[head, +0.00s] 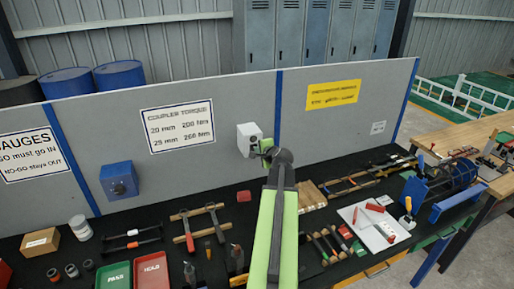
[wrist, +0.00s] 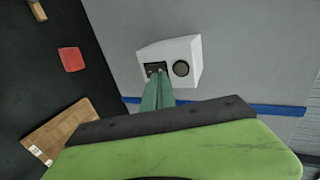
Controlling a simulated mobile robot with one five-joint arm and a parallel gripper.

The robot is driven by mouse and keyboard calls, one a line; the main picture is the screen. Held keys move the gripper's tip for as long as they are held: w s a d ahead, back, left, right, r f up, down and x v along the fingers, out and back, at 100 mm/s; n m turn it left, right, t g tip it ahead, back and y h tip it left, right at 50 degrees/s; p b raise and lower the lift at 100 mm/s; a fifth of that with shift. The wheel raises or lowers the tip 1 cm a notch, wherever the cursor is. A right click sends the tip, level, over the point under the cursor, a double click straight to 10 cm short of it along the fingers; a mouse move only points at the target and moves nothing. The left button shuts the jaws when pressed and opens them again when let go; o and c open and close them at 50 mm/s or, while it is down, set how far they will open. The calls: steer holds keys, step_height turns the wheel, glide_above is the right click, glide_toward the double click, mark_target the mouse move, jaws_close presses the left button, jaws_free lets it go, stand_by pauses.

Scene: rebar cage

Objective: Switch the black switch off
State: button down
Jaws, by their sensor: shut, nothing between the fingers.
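A white box (head: 247,136) is mounted on the grey panel behind the bench. In the wrist view the white box (wrist: 194,48) carries a small black switch (wrist: 154,67) and, beside it, a round dark knob (wrist: 181,69). My gripper (head: 266,146) is in front of the box in the head view, hiding part of its face. In the wrist view my gripper (wrist: 157,76) is shut and empty, its green fingertips at the lower edge of the black switch. I cannot tell whether they touch it. The fingers partly cover the switch, and its position is too small to read.
A blue box (head: 119,180) with a dark knob is on the panel at left. The black bench top below holds a green tray (head: 113,276), a red tray (head: 151,271), hammers and other tools. A wooden block (wrist: 58,130) lies below the panel. The panel around the white box is clear.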

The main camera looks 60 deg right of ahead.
steer(key=s+a+r+p, duration=0.4)
steer(key=s+r+p, duration=0.1)
steer(key=s+r, duration=0.1)
steer(key=shift+s, duration=0.15)
